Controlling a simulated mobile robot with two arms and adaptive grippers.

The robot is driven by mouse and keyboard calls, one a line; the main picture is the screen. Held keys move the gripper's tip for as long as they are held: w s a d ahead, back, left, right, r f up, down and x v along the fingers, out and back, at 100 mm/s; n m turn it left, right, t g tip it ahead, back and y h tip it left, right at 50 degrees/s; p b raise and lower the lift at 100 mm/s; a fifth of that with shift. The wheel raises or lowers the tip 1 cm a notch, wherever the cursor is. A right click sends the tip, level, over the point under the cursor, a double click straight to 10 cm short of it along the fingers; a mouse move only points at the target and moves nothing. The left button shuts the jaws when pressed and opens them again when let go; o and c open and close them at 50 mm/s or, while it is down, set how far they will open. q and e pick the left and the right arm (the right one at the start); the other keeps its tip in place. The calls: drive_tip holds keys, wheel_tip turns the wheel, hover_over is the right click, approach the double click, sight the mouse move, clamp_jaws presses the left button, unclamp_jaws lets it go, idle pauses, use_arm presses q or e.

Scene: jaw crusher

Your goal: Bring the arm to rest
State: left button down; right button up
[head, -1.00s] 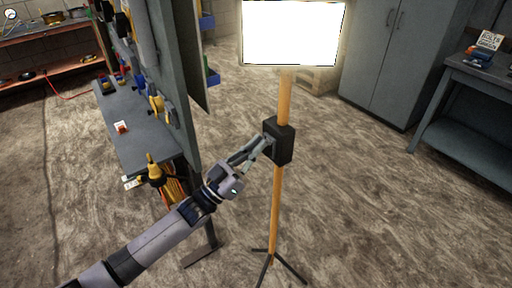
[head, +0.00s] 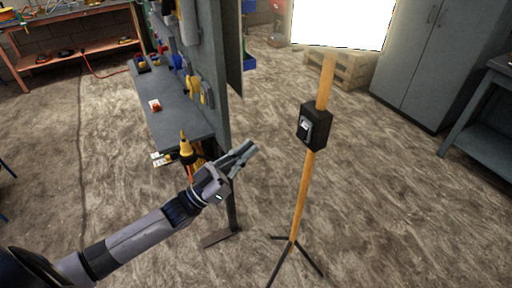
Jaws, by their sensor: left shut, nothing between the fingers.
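My left arm comes in from the lower left of the head view. Its gripper (head: 248,148) is shut and empty, pointing up and to the right. It is apart from the black switch box (head: 315,127) on the yellow-orange stand pole (head: 303,190), with a clear gap between them. The box has a light-coloured switch plate on its left face. The stand stands upright on tripod legs (head: 291,243) and carries a bright white lamp panel (head: 341,24) at its top. My right gripper is not in view.
A grey workbench (head: 178,122) with an upright tool panel (head: 208,60) stands close behind my left gripper. A yellow-tipped tool (head: 184,146) hangs near the forearm. A grey cabinet (head: 425,60) and a side table (head: 485,140) stand at the right. The floor between is clear.

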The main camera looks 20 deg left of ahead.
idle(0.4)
use_arm(q)
drive_tip(key=w+a+f+n+g+y, duration=0.1)
drive_tip(key=a+f+n+y, duration=0.3)
drive_tip(key=f, duration=0.8)
drive_tip(key=w+a+f+g+y, duration=0.15)
drive_tip(key=f+y, duration=0.35)
drive_tip(key=f, duration=0.7)
drive_tip(key=s+a+f+n+g+y, duration=0.1)
drive_tip(key=s+f+g+y, duration=0.15)
drive_tip(key=f, duration=0.65)
drive_tip(key=s+a+f+n+g+y, duration=0.15)
drive_tip(key=s+f, duration=0.25)
drive_tip(key=f, duration=0.4)
drive_tip(key=s+f+g+y, duration=0.1)
drive_tip(key=s+f+g, duration=0.4)
drive_tip(key=s+f, duration=0.85)
drive_tip(key=s+d+f+g, duration=0.1)
drive_tip(key=s+f+g, duration=0.1)
drive_tip(key=s, duration=0.5)
drive_tip(key=s+d+f+m+g, duration=0.1)
drive_tip(key=s+d+f+g, duration=0.1)
drive_tip(key=s+f, duration=0.3)
drive_tip(key=s+d+f+g, duration=0.2)
drive_tip(key=s+f, duration=0.1)
drive_tip(key=s, duration=0.8)
drive_tip(key=shift+s+d+f+y, duration=0.25)
drive_tip(key=shift+f+y, duration=0.05)
drive_tip(key=shift+y, duration=0.1)
drive_tip(key=shift+g, duration=0.25)
